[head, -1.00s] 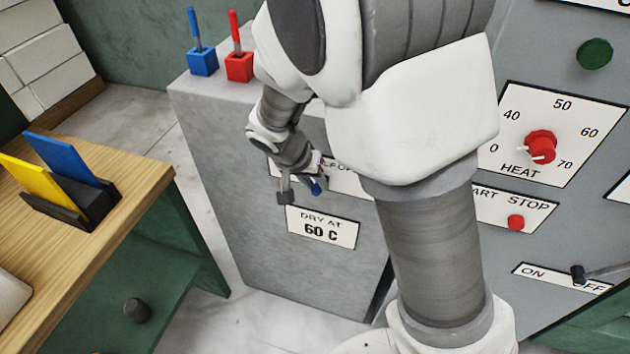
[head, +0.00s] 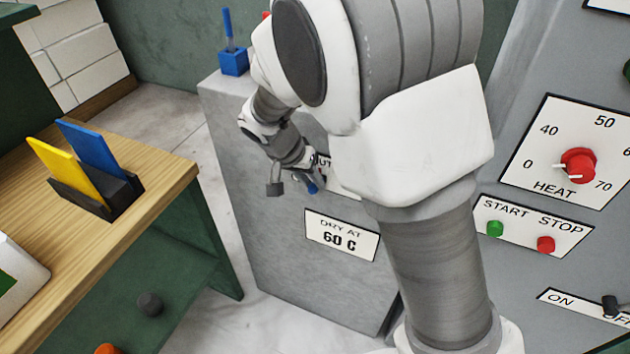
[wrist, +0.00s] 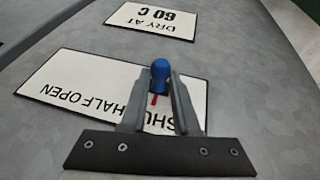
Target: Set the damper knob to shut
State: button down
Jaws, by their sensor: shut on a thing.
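The blue damper knob (wrist: 160,78) has a red pointer and sits at a white plate (wrist: 60,82) lettered SHUT, HALF, OPEN, upside down in the wrist view. My gripper (wrist: 158,85) is shut on the knob, with one finger on each side. The knob is toward the SHUT end, and the red pointer lies close to that word's end. A finger hides part of the lettering, so exact alignment is unclear. In the head view my gripper (head: 294,187) is at the grey cabinet's face, and my arm covers most of the plate.
A DRY AT 60 C label (head: 342,236) is below the knob on the grey cabinet (head: 240,200). A wooden counter (head: 150,190) is at left, and a panel with a red HEAT knob (head: 578,165) is at right.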

jog(key=c, duration=0.7)
grip_release()
jog(key=shift+w+a, duration=0.1)
jog(key=shift+a, duration=0.15)
jog(key=shift+o, duration=0.2)
jog(key=shift+r, duration=0.1)
jog(key=p+v, duration=0.2)
jog(key=v, duration=1.5)
jog(key=shift+s, duration=0.2)
jog(key=shift+r, duration=0.15)
jog(key=s+d+r+y+p, duration=0.1)
jog(key=s+d+r, duration=0.15)
jog(key=d, duration=0.25)
jog(key=s+d+r+n+y+p, duration=0.1)
jog(key=d+r, duration=0.2)
jog(key=d, duration=0.2)
jog(key=s+d+r+y+p, duration=0.1)
jog(key=s+d+r, duration=0.15)
jog(key=d, duration=0.35)
jog(key=s+d+r+n+t+p, duration=0.2)
jog(key=s+d, duration=0.6)
jog(key=s, duration=0.2)
jog(key=shift+s+n+y+p, duration=0.2)
jog(key=shift+n+y+p, duration=0.1)
jog(key=shift+p, duration=0.05)
